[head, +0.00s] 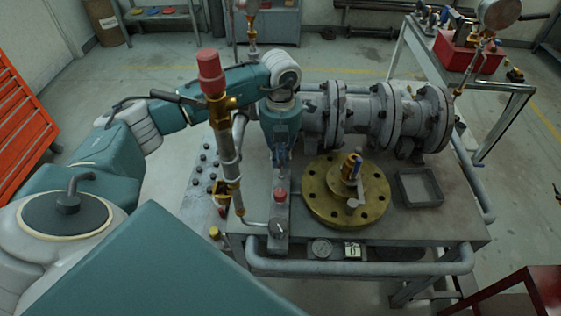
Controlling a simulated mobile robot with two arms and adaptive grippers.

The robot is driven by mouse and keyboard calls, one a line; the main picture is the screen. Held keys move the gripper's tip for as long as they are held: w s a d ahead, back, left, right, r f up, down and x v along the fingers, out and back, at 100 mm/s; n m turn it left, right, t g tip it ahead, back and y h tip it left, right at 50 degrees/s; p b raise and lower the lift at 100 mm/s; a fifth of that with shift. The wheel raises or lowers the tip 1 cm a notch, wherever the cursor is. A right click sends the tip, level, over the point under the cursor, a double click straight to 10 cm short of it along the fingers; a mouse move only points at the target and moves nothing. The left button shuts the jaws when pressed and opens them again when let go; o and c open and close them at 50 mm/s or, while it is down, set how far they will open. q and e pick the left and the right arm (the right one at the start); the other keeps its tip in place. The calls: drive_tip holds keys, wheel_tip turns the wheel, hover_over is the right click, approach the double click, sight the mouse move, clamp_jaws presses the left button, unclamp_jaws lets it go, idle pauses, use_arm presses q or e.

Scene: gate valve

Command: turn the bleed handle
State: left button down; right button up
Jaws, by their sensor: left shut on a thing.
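My left arm reaches in from the left, and its gripper (281,164) points down over the front left of the workbench (445,232). Its fingers are shut on a small part, apparently the bleed handle, which they largely hide. Just below the fingers, a red-topped fitting (280,194) stands upright on a grey plate, with a small round block (278,228) in front. A thin pipe runs from this block to the tall standpipe (229,165), which has a red cap (210,70) on top. My right gripper is not seen.
A brass flange (320,205) with a small valve stem lies right of the gripper. A grey flanged pipe (365,120) runs behind. An empty dark tray (419,188) sits at the right.

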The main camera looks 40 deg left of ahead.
use_arm(q)
drive_tip(key=m+b, duration=0.2)
drive_tip(key=m, duration=0.1)
drive_tip(key=m+b, duration=0.2)
drive_tip(key=m, duration=0.1)
drive_tip(key=shift+w+f, duration=0.1)
drive_tip(key=shift+w, duration=0.1)
drive_tip(key=m+b, duration=0.2)
drive_tip(key=m, duration=0.2)
drive_tip(key=shift+m, duration=0.3)
drive_tip(key=shift+w+d+m+b, duration=0.1)
drive_tip(key=shift+m+b, duration=0.25)
drive_tip(key=shift+m, duration=0.65)
drive_tip(key=shift+r, duration=0.2)
drive_tip(key=c, duration=1.7)
unclamp_jaws()
drive_tip(key=shift+r, duration=0.1)
wheel_tip(320, 180, up, 12)
drive_tip(key=shift+f, duration=0.1)
